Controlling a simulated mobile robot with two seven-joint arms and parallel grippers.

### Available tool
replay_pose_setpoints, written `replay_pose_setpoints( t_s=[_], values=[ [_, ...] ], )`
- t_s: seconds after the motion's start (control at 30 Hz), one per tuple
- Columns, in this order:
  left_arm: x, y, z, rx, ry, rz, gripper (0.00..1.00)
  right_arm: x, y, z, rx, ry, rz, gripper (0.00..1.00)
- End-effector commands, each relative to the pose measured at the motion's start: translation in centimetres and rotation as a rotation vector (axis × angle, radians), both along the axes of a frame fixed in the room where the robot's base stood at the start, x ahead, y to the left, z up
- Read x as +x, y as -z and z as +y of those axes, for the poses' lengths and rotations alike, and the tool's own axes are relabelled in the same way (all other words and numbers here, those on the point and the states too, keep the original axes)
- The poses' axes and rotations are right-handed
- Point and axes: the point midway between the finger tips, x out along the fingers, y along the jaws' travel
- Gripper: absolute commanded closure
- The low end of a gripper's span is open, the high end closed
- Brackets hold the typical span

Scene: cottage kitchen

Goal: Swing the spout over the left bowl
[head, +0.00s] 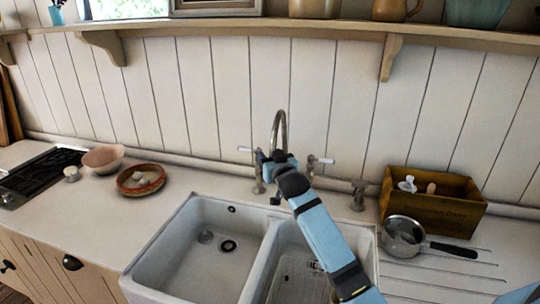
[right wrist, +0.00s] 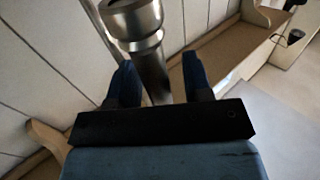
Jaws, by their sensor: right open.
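The metal spout (head: 279,117) rises in a tall arch behind the sink, between two white-handled taps. My right gripper (head: 272,160) is at the spout, hiding its lower part and outlet in the head view. In the right wrist view the gripper (right wrist: 158,82) is open, its two dark fingers apart. A metal pipe (right wrist: 152,70) with a thicker collar shows between them; I cannot tell whether either finger touches it. The left bowl (head: 192,238) of the white sink is empty. The right bowl (head: 270,290) is partly behind my right arm. My left gripper is out of view.
A wooden box (head: 430,212) and a metal saucepan (head: 402,240) stand right of the sink. A terracotta dish (head: 128,190), a pink bowl (head: 103,158) and a hob (head: 35,175) are at left. A shelf (head: 230,28) runs along the wall above.

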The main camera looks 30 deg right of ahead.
Motion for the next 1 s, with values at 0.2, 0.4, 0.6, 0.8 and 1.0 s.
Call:
replay_pose_setpoints(
  t_s=[0.2,0.4,0.6,0.8,1.0],
  values=[
    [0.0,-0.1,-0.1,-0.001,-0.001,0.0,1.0,0.4,0.0,-0.1,0.0,0.0,0.0,0.54],
    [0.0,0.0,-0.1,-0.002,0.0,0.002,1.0,0.4,0.0,-0.1,0.0,0.0,0.0,0.71],
    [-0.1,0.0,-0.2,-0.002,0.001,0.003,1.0,0.4,0.0,-0.1,0.0,0.0,0.0,1.0],
    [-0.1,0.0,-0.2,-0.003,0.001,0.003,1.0,0.5,0.0,0.0,-0.001,0.002,0.0,1.0],
    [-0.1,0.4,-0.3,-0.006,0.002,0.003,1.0,1.5,0.1,0.2,0.0,0.02,0.0,1.0]
  ],
)
